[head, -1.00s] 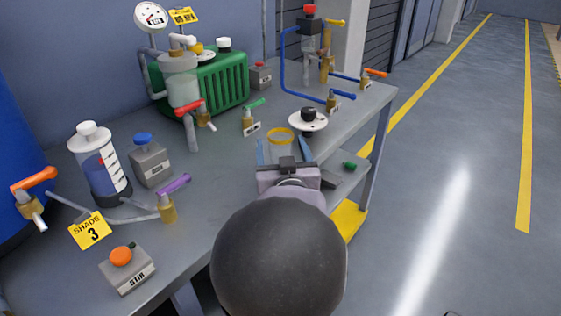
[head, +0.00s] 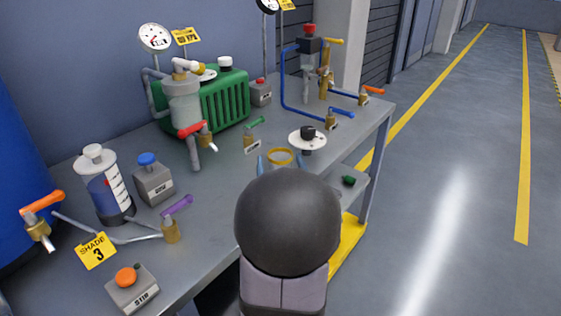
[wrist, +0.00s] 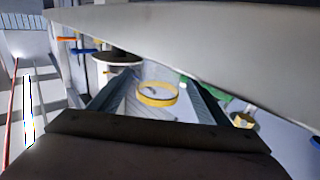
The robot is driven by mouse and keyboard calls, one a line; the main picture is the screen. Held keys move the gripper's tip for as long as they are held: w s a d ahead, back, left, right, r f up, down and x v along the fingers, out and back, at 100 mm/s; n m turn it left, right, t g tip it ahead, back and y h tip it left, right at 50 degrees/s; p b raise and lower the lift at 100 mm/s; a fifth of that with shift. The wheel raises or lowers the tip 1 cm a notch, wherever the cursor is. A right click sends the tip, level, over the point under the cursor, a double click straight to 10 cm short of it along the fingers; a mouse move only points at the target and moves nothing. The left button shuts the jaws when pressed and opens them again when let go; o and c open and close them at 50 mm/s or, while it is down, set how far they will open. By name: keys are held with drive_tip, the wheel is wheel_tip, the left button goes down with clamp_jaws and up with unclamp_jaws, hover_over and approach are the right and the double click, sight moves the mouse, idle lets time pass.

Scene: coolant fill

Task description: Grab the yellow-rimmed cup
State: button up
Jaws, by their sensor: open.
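The yellow-rimmed cup (head: 280,156) stands near the right front part of the workbench. In the head view only its rim shows clearly; my own arm hides most of the rest. In the wrist view the yellow rim of the cup (wrist: 157,93) lies between the two blue-grey fingers of my gripper (wrist: 155,88), with clear cup wall around it. My gripper (head: 280,163) is open, one finger on each side of the cup. I cannot tell whether either finger touches it.
A white round plate with a black knob (head: 307,138) stands just behind and right of the cup. A green-handled valve (head: 252,136) is to its left. The bench's right edge (head: 376,130) is close, with open floor beyond.

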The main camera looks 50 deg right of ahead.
sight(279, 152)
drive_tip(key=shift+w+d, duration=0.1)
drive_tip(key=shift+x, duration=2.5)
drive_tip(key=shift+r, duration=0.1)
drive_tip(key=shift+c, duration=0.3)
drive_tip(key=c, duration=1.1)
